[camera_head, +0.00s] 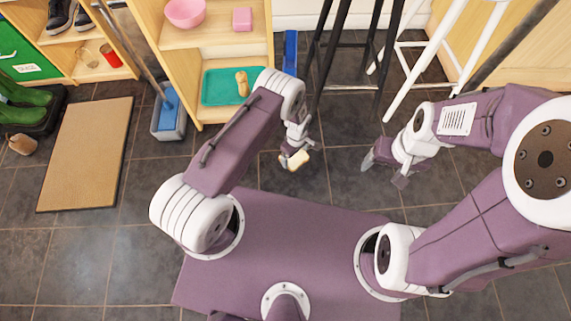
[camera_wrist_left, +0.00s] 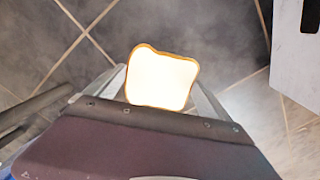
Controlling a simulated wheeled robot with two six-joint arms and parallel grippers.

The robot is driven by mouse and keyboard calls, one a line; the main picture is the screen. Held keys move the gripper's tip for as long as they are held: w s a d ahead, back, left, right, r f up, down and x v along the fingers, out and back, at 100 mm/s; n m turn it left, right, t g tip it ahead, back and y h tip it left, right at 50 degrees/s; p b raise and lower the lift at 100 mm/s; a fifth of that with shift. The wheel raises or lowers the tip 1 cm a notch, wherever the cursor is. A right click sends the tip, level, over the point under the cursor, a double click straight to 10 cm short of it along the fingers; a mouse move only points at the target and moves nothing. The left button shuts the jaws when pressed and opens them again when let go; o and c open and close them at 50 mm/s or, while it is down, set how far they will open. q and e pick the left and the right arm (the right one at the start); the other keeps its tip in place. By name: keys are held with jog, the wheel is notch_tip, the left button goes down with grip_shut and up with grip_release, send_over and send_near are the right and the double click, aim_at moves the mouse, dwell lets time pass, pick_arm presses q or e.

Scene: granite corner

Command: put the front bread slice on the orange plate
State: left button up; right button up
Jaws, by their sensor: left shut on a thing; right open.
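A bread slice (camera_head: 299,159) with a pale face and brown crust is held above the tiled floor in the head view. My left gripper (camera_head: 292,160) is shut on it. In the left wrist view the bread slice (camera_wrist_left: 162,78) stands up between the two fingers. My right gripper (camera_head: 384,174) is open and empty, to the right of the left one over the floor. I see no orange plate and no second bread slice that I can make out.
A wooden shelf unit (camera_head: 207,115) holds a teal tray (camera_head: 221,88) with a tan object (camera_head: 242,84), a pink bowl (camera_head: 185,12) and a pink block (camera_head: 242,19). Black stool legs (camera_head: 345,75) and a white frame (camera_head: 440,38) stand ahead. A blue-grey bucket (camera_head: 168,120) and tan mat (camera_head: 88,155) lie left.

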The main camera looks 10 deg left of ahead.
aim_at(302, 150)
pick_arm(q)
jog(key=w+r, duration=0.1)
jog(key=w+d, duration=0.1)
jog(key=w+d+r, duration=0.1)
jog(key=w, duration=0.1)
jog(key=shift+d+r+p, duration=0.1)
jog(key=shift+r+p, duration=0.2)
